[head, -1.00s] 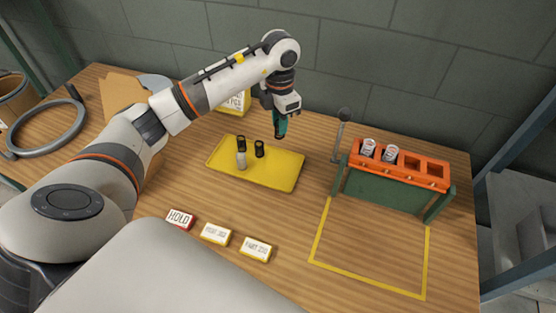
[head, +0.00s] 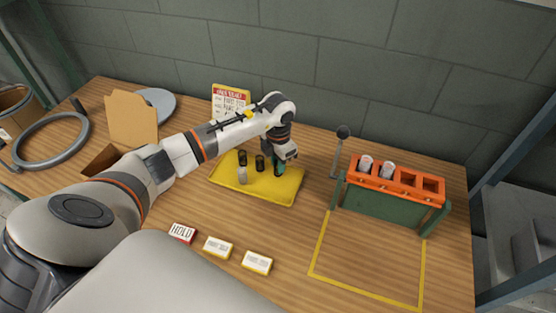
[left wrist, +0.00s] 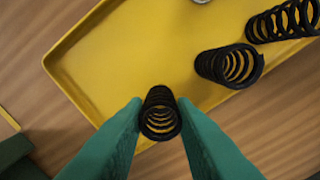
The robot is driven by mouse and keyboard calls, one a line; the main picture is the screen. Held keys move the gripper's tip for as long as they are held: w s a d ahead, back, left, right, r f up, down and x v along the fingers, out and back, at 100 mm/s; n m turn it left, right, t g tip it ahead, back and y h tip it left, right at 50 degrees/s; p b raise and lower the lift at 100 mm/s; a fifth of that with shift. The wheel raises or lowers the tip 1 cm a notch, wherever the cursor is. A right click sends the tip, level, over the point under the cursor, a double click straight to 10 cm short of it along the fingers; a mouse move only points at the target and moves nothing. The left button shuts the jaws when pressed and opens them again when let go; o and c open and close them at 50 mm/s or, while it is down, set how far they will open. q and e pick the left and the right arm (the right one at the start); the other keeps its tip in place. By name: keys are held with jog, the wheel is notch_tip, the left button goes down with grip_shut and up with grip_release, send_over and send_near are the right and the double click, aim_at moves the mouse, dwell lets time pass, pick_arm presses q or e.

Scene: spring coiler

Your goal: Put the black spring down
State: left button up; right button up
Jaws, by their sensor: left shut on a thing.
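My left gripper (head: 279,169) is low over the right part of the yellow tray (head: 228,182). In the left wrist view its green fingers (left wrist: 159,118) are shut on a black spring (left wrist: 160,112), near the tray's edge. I cannot tell whether this spring touches the tray. Two other black springs stand on the tray: one in the middle (head: 260,163) and one farther left (head: 242,158). They also show in the left wrist view, the nearer one (left wrist: 229,65) and the farther one (left wrist: 283,20). A silver-white spring (head: 242,175) stands in front of them. My right gripper is not in view.
An orange rack (head: 395,183) on a green base holds two light springs, with a lever (head: 341,145) beside it. Labels, one reading HOLD (head: 182,232), lie in front of the tray. The yellow-outlined area (head: 366,290) is empty. An open carton (head: 133,119) stands at the left.

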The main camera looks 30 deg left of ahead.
pick_arm(q)
jog(key=shift+f, duration=0.15)
jog(key=o, duration=1)
jog(key=shift+r, duration=0.5)
notch_tip(320, 180, up, 11)
jog(key=b, duration=0.3)
jog(key=shift+r, duration=0.2)
